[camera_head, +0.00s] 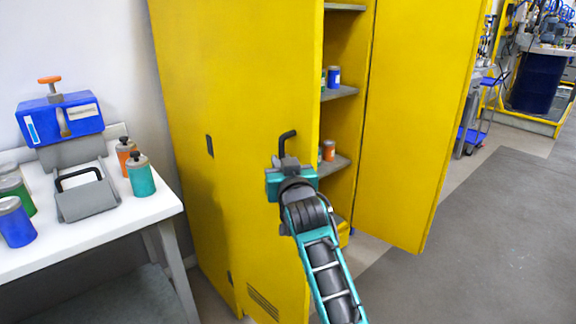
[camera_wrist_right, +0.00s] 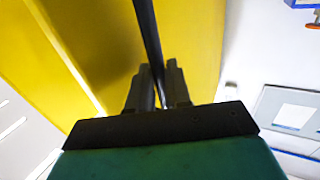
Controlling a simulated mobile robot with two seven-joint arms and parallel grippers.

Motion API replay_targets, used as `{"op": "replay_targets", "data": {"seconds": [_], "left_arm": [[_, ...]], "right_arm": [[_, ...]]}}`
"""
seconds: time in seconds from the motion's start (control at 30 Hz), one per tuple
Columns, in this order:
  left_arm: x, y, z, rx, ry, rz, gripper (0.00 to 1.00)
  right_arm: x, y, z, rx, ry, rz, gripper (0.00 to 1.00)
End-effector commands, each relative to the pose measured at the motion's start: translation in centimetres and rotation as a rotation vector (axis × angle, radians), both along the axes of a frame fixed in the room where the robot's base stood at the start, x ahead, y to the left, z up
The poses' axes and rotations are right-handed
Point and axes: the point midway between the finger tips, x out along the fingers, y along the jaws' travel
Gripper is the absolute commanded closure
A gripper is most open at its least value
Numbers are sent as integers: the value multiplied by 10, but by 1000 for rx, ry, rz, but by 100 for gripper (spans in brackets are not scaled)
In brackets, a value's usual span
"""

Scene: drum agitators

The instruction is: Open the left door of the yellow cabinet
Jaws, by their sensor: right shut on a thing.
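The yellow cabinet (camera_head: 345,50) stands in the middle of the head view. Its left door (camera_head: 255,200) carries a black handle (camera_head: 288,137) near the free edge. I cannot tell exactly how far this door stands from its frame. My right gripper (camera_head: 286,163) is at the handle's lower part. In the right wrist view, the two fingers (camera_wrist_right: 158,88) are shut on the dark handle bar (camera_wrist_right: 148,35), with yellow panel behind. The fingers hide part of the handle. My left gripper is in neither view.
The cabinet's right door (camera_head: 415,130) is swung wide open, and shelves with small containers (camera_head: 333,77) show inside. A white table (camera_head: 110,225) with bottles and a blue device (camera_head: 60,118) stands at left. Grey floor (camera_head: 480,230) is clear at right.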

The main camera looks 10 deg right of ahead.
Motion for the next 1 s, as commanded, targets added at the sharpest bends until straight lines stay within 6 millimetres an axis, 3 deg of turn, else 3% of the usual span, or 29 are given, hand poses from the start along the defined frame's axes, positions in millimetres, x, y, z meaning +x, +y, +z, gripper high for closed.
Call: {"op": "replay_targets", "data": {"seconds": [0.03, 0.6, 0.63, 0.7, 0.8, 1.0], "left_arm": [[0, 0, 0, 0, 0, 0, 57], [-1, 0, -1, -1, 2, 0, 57], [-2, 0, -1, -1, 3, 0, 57], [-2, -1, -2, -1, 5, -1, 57], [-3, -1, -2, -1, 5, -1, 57], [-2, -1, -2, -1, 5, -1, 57]], "right_arm": [[1, 8, 7, 3, -14, 14, 100], [2, 10, 8, 2, -15, 14, 100], [2, 10, 8, 2, -15, 14, 80], [2, 9, 8, 2, -14, 13, 73], [1, 8, 7, 2, -12, 11, 65], [1, 6, 4, 0, -8, 7, 65]]}}
